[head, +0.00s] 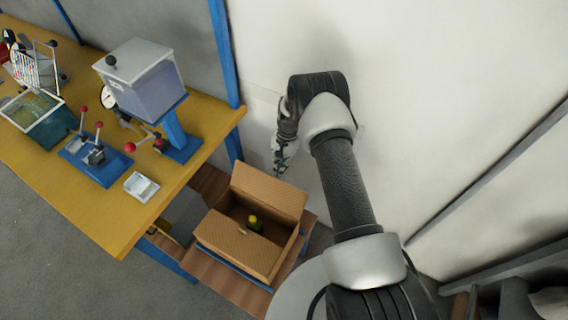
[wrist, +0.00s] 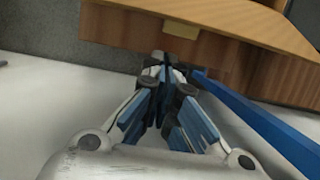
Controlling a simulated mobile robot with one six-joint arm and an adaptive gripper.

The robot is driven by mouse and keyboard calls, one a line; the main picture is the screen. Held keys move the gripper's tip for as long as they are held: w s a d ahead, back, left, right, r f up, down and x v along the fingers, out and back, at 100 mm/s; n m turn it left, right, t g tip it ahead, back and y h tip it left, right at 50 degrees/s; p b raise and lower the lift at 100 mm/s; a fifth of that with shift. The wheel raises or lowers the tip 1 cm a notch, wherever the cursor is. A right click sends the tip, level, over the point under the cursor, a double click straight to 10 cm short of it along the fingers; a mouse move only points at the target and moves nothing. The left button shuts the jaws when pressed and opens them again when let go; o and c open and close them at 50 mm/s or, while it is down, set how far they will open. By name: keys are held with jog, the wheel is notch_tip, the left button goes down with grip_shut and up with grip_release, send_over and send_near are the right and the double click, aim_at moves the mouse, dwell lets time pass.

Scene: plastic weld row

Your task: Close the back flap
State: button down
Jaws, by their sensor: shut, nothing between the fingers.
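The open cardboard box (head: 290,252) sits on a low wooden stand. Its back flap (head: 268,191) stands raised along the far side, leaning away from the opening. A small dark item with a yellow cap (head: 254,220) shows inside. A front panel (head: 238,247) slopes at the near side; I cannot tell whether it is a flap. My gripper (head: 278,168) points down near the back flap's top edge, towards the wall, with no clear contact. In the wrist view my gripper (wrist: 163,65) has its fingertips together and empty, and the yellow-capped item is not visible.
The yellow workbench (head: 150,205) with blue legs stands left of the box, holding a press (head: 140,80), a lever fixture (head: 95,160) and a small white tray (head: 141,187). A pale wall (head: 410,80) rises behind. In the wrist view a brown panel (wrist: 225,50) and blue bar (wrist: 260,125) lie close ahead.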

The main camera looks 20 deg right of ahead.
jog(key=shift+s+a+r, duration=0.45)
jog(key=shift+s+a, duration=0.05)
jog(key=shift+s, duration=0.05)
jog(key=shift+s+a+r+t+h+p, duration=0.2)
jog(key=shift+r+t+h+p, duration=0.15)
jog(key=shift+p, duration=0.2)
